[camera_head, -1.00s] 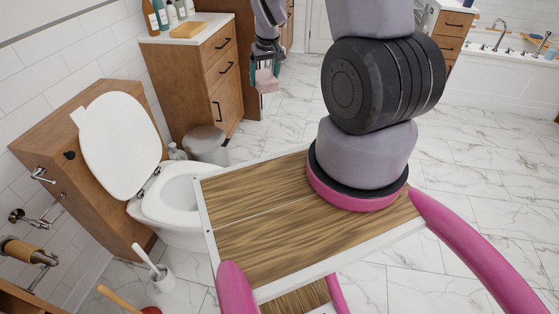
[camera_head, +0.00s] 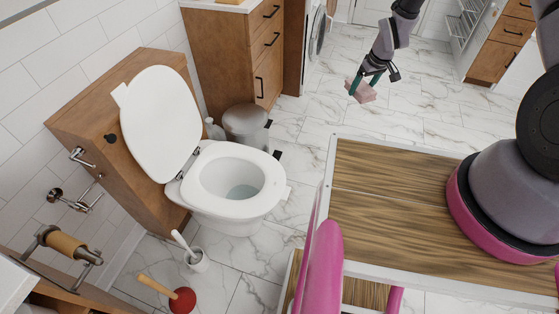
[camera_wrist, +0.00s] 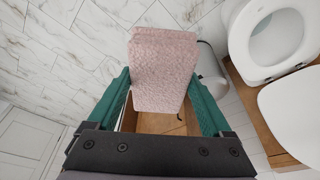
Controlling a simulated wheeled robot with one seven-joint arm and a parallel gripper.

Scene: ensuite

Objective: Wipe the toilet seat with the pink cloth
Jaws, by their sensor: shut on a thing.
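My gripper (camera_head: 362,86) is shut on the pink cloth (camera_head: 361,91), in the air over the floor to the right of the toilet in the head view. In the wrist view the folded pink cloth (camera_wrist: 163,70) sits between the two green fingers of my gripper (camera_wrist: 163,85). The white toilet has its lid (camera_head: 160,124) raised against the wooden cistern box. The toilet seat (camera_head: 262,203) is down around the open bowl, apart from the cloth. The toilet seat also shows at the upper right of the wrist view (camera_wrist: 252,70).
A grey bin (camera_head: 246,127) stands behind the toilet, near a wooden cabinet (camera_head: 232,55). A toilet brush (camera_head: 196,259) and red plunger (camera_head: 182,300) stand in front. Marble floor to the right of the toilet is clear.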

